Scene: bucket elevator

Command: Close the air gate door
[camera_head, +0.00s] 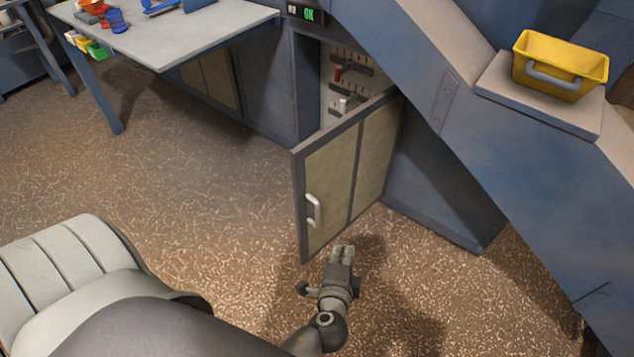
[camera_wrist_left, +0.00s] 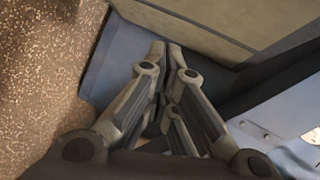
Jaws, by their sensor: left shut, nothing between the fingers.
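The air gate door (camera_head: 345,172) stands open in the head view, swung out from the blue cabinet on a hinge at its right. It has beige panels, a dark frame and a white handle (camera_head: 314,211) near its free left edge. My left gripper (camera_head: 343,248) is shut and empty, in front of the door near its lower edge. In the left wrist view, the shut fingertips (camera_wrist_left: 171,45) show just below a beige panel with a dark edge (camera_wrist_left: 195,28); I cannot tell whether they touch it. My right gripper is not in view.
The open compartment (camera_head: 345,85) behind the door shows red and white switches. A blue sloping beam (camera_head: 470,120) on the right carries a yellow bucket (camera_head: 560,55) on a ledge. A table (camera_head: 180,35) stands at the upper left. The floor left of the door is clear.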

